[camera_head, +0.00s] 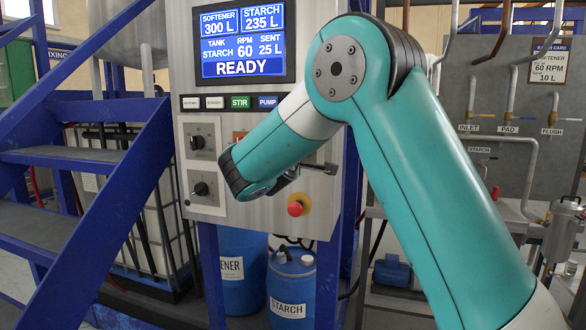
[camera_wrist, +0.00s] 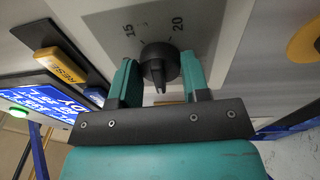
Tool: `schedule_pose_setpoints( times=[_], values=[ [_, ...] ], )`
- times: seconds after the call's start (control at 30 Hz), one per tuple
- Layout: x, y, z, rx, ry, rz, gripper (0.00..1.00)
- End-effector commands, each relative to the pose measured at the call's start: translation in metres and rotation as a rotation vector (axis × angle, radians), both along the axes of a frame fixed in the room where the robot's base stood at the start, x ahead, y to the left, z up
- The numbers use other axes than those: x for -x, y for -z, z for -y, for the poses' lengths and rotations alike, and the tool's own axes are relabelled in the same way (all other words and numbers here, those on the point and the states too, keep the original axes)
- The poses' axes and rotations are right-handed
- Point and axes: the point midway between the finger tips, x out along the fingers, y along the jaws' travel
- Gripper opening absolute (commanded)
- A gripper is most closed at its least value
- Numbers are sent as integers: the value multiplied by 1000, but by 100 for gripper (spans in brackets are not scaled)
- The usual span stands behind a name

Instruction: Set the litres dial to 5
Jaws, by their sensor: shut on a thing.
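A round black dial (camera_wrist: 160,62) with a raised grip bar sits on a grey plate (camera_wrist: 105,30) in the wrist view. The numbers 15 and 20 show above it; no other number or name can be read, and its pointer mark is not clear. My gripper (camera_wrist: 159,66) is shut on this dial, with one teal finger on each side. In the head view my arm covers this dial and most of my gripper. Two other black dials, an upper one (camera_head: 197,142) and a lower one (camera_head: 201,189), show left of my arm on the control panel (camera_head: 225,210).
The screen (camera_head: 243,42) reads SOFTENER 300 L, STARCH 235 L, TANK STARCH, RPM 60, SENT 25 L, READY. A red stop button (camera_head: 295,208) is below my wrist. A yellow RESET button (camera_wrist: 60,65) is close by in the wrist view. Blue stairs (camera_head: 100,180) stand left.

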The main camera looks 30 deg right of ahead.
Motion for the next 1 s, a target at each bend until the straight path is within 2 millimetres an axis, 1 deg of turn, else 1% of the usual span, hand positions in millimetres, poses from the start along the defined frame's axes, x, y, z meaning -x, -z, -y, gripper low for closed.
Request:
schedule_pose_setpoints(
  times=[0.03,0.3,0.5,0.7,1.0],
  values=[
    [0,10,-1,-29,-3,33,19],
    [-1,8,-2,-163,-5,204,19],
    [-1,7,-2,-232,-4,290,19],
    [-1,5,-2,-271,-3,339,19],
    [-1,3,-2,-287,-3,359,19]
  ],
)
